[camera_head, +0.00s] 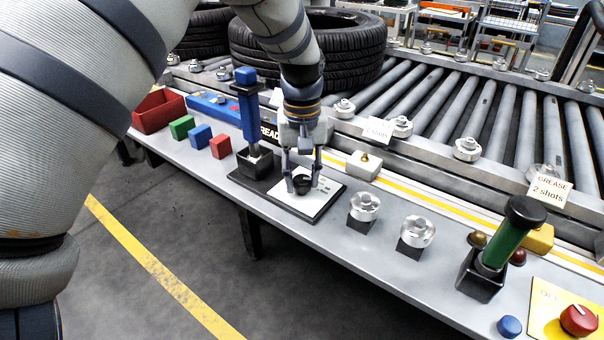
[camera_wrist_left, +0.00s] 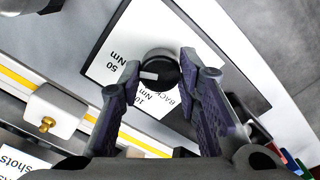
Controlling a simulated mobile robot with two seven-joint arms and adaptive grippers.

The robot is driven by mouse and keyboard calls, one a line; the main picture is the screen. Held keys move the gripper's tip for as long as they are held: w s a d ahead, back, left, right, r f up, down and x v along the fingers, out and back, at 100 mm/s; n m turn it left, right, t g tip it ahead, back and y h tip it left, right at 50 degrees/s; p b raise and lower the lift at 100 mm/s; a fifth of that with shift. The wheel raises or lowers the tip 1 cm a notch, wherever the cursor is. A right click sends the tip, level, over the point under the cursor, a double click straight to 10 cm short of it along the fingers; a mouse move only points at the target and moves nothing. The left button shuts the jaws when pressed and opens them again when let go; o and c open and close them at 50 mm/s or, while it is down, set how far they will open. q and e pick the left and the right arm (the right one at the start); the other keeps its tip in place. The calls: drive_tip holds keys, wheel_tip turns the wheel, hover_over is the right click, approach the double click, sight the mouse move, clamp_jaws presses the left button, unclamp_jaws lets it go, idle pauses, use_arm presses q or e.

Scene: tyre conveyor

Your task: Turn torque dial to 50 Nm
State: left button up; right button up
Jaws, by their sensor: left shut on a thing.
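The torque dial (camera_head: 301,184) is a small black knob on a white label plate (camera_head: 318,197) with a dark border, on the grey bench ledge. My left gripper (camera_head: 303,181) points down with one finger on each side of the knob. In the left wrist view, the fingers (camera_wrist_left: 157,72) are shut on the dial (camera_wrist_left: 160,62). A short white mark on the knob points to the left of that picture, near the "50 Nm" print (camera_wrist_left: 118,65); exact alignment is hard to tell. Another "Nm" label and "BACK" print are partly hidden by the fingers. My right gripper is not in view.
A blue-handled tool (camera_head: 248,105) stands in a black holder left of the dial. A white block with a brass nipple (camera_head: 363,165) sits behind it. Tyres (camera_head: 340,60) lie on the roller conveyor.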

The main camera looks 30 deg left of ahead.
sight(302, 179)
use_arm(q)
drive_tip(key=o, duration=1.1)
drive_tip(key=shift+o, duration=0.2)
wheel_tip(302, 179, up, 12)
